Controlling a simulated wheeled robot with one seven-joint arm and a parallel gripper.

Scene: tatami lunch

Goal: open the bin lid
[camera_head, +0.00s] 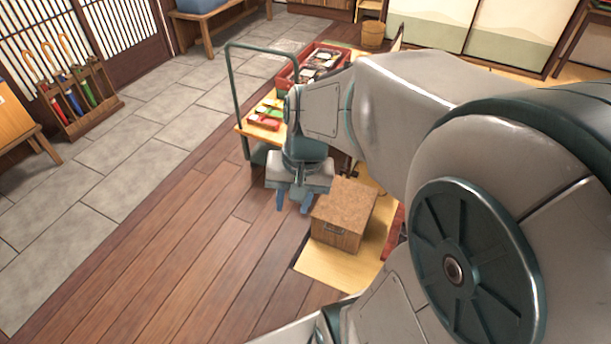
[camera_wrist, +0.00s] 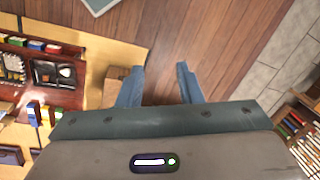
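What seems to be the bin is a wooden box (camera_head: 335,234) with a small dark handle or plate on its front. Its flat, speckled brown top, the lid (camera_head: 346,203), lies level and looks closed. My gripper (camera_head: 293,205) points down just left of the box in the head view, apart from it as far as I can tell. In the wrist view my gripper's two blue fingers (camera_wrist: 160,70) stand apart with only wooden floor between them. A small brown patch (camera_wrist: 115,76) beside the left finger may be part of the box; most of it is hidden there.
A cart with a green handle (camera_head: 236,95) and a red tray (camera_head: 318,60) stands behind my gripper. An umbrella stand (camera_head: 75,100) is at the left and a wooden bucket (camera_head: 372,34) at the back. The plank floor (camera_head: 190,240) left of the box is clear.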

